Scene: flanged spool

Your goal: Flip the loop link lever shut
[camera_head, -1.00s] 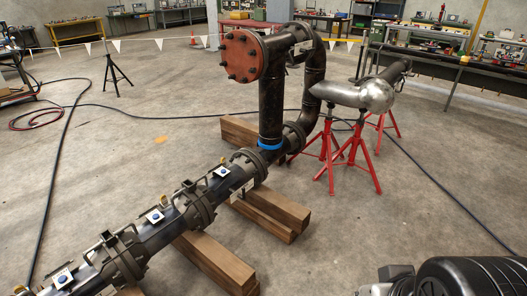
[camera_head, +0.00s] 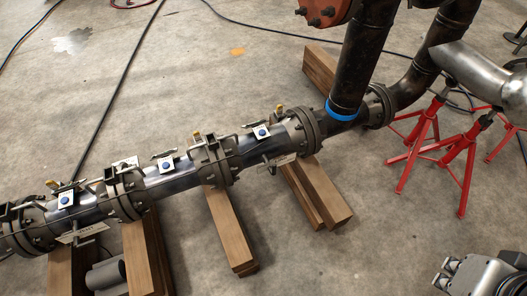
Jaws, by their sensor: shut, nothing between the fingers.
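Small yellow-tipped parts (camera_head: 196,135) stand by the flanges, and a small handle-like part (camera_head: 270,166) hangs under the right section. I cannot tell which of these is the loop link lever. My gripper (camera_head: 439,275) is at the lower right, shut and empty, well apart from the spool; its tips are small in the picture.
Wooden beams (camera_head: 230,235) support the spool. Red stands (camera_head: 462,165) hold a silver pipe (camera_head: 485,75). Black cables cross the floor behind. Floor between gripper and spool is clear.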

